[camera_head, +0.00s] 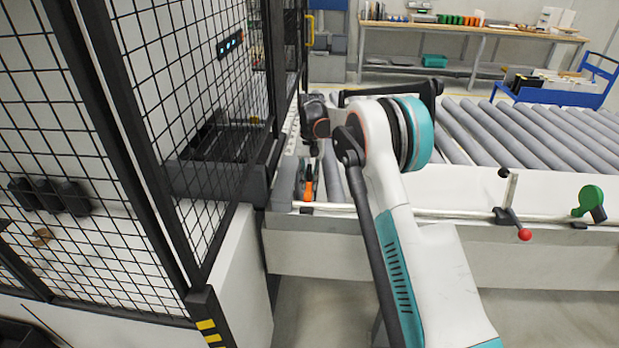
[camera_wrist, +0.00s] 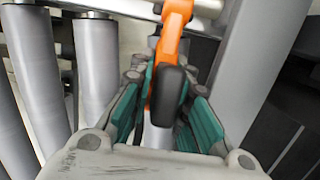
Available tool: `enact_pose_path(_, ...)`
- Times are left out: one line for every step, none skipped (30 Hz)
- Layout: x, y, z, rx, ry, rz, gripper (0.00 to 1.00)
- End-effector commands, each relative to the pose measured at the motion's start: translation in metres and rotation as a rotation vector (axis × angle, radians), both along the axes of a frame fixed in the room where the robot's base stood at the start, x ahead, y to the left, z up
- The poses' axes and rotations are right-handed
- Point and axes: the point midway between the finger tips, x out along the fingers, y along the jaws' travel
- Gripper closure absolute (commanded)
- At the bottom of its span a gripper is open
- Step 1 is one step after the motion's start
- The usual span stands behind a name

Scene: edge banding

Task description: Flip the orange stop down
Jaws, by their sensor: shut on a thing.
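The orange stop (camera_head: 308,183) stands upright at the left end of the roller conveyor, beside the black mesh fence. In the wrist view the orange stop (camera_wrist: 168,55) runs up from between the fingers, with a dark grip end near me. My gripper (camera_wrist: 170,95) has its teal-lined fingers on both sides of the stop and is shut on it. In the head view my arm hides most of the gripper (camera_head: 311,150) and part of the stop.
Grey rollers (camera_head: 500,125) fill the conveyor to the right. The black mesh fence (camera_head: 150,110) stands close on the left. A red-knobbed lever (camera_head: 524,234) and a green handle (camera_head: 590,200) stick out along the conveyor's front rail. A workbench (camera_head: 470,32) stands behind.

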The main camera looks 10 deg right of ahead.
Motion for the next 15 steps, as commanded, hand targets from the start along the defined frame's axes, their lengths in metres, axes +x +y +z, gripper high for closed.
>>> enact_pose_path(0.002, -0.001, -0.004, 0.008, 0.024, -0.001, 1.0)
enact_pose_path(0.002, -0.001, -0.005, 0.012, 0.038, -0.001, 1.0)
enact_pose_path(0.002, -0.001, -0.006, 0.019, 0.057, -0.001, 1.0)
enact_pose_path(0.002, -0.001, -0.008, 0.023, 0.069, -0.001, 1.0)
enact_pose_path(0.002, -0.001, -0.009, 0.026, 0.081, -0.001, 1.0)
enact_pose_path(0.002, -0.001, -0.009, 0.031, 0.096, -0.001, 1.0)
enact_pose_path(0.002, -0.001, -0.01, 0.034, 0.106, -0.002, 1.0)
enact_pose_path(0.002, -0.001, -0.011, 0.037, 0.115, -0.001, 1.0)
enact_pose_path(0.002, -0.001, -0.012, 0.041, 0.127, -0.001, 1.0)
enact_pose_path(0.002, -0.001, -0.013, 0.043, 0.133, -0.001, 1.0)
enact_pose_path(0.002, -0.001, -0.013, 0.045, 0.14, -0.001, 1.0)
enact_pose_path(0.002, -0.001, -0.013, 0.048, 0.148, -0.001, 1.0)
enact_pose_path(0.002, -0.001, -0.014, 0.049, 0.153, -0.001, 1.0)
enact_pose_path(0.002, -0.001, -0.014, 0.051, 0.157, -0.001, 1.0)
enact_pose_path(0.002, -0.001, -0.015, 0.052, 0.161, -0.001, 1.0)
